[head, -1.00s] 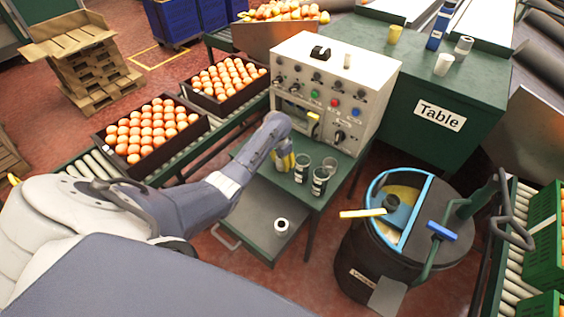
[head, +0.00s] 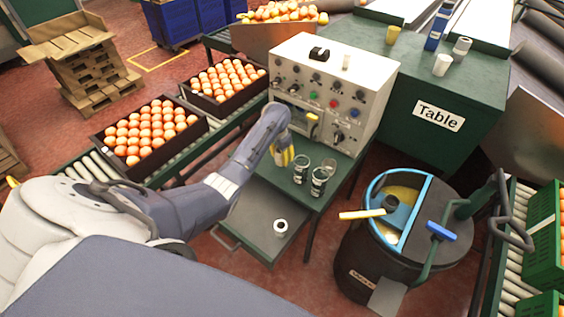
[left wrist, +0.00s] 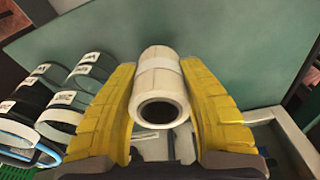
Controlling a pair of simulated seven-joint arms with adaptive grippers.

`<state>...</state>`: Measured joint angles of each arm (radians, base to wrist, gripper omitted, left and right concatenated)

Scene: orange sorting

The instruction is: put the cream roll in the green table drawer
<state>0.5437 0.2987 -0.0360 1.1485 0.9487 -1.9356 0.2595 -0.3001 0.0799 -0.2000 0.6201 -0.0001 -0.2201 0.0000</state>
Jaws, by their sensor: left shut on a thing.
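The cream roll (left wrist: 160,88) sits between the two yellow fingers of my left gripper (left wrist: 165,95) in the left wrist view, its hollow end towards the camera. The gripper is shut on it. In the head view my left gripper (head: 284,157) is above the small green table (head: 322,205), in front of the control box; the roll cannot be made out there. The green table's drawer (head: 252,217) is pulled out towards the lower left. A white roll with a dark centre (head: 280,227) lies in it. My right gripper is not in view.
Several glass jars (head: 318,181) stand on the green table, right of the gripper. The white control box (head: 330,90) stands behind. A dark barrel with a blue rim (head: 372,245) is at the right. The drawer has bare floor around its roll.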

